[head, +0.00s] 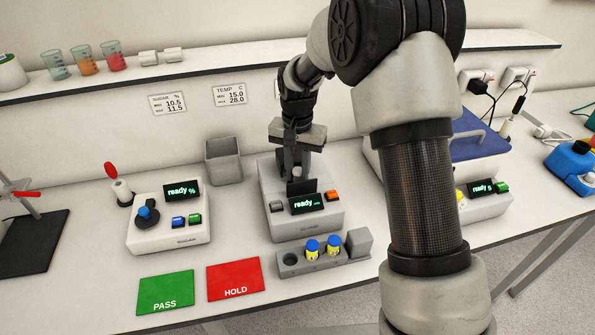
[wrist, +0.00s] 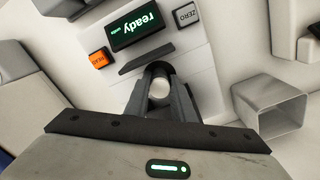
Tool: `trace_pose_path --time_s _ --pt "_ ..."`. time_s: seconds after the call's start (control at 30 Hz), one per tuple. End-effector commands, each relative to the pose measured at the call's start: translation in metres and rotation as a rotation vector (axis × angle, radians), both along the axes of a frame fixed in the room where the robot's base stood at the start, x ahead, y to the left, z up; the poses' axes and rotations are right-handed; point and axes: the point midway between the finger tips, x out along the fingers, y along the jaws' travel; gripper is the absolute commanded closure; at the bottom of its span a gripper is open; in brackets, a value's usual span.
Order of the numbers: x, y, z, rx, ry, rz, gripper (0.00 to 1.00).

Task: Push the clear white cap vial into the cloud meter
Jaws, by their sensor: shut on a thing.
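The cloud meter (head: 310,228) stands in the middle of the bench, a grey box with a lit "ready" display, an orange button and a grey button. In the wrist view its top face (wrist: 192,63) lies under my fingers. My gripper (head: 296,168) points down over the meter's top, behind the display. It is shut on the white cap vial; its round white cap (wrist: 160,88) shows between the fingers (wrist: 160,80). The vial's clear body is hidden by the fingers and the meter, so I cannot tell how deep it sits.
A rack (head: 292,267) with two blue-capped vials stands in front of the meter, its left hole empty. A grey square bin (head: 224,160) is behind left. Another meter (head: 168,227) stands left, and a blue-lidded device (head: 475,147) right. Green (head: 165,290) and red (head: 236,280) mats lie in front.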

Motion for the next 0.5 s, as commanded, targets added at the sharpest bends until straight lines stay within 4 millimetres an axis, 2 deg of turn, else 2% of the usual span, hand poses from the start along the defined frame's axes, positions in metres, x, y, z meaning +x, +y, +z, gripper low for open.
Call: trace_pose_path --time_s 0.5 --pt "0.000 0.000 -0.013 0.000 0.000 0.000 1.00"
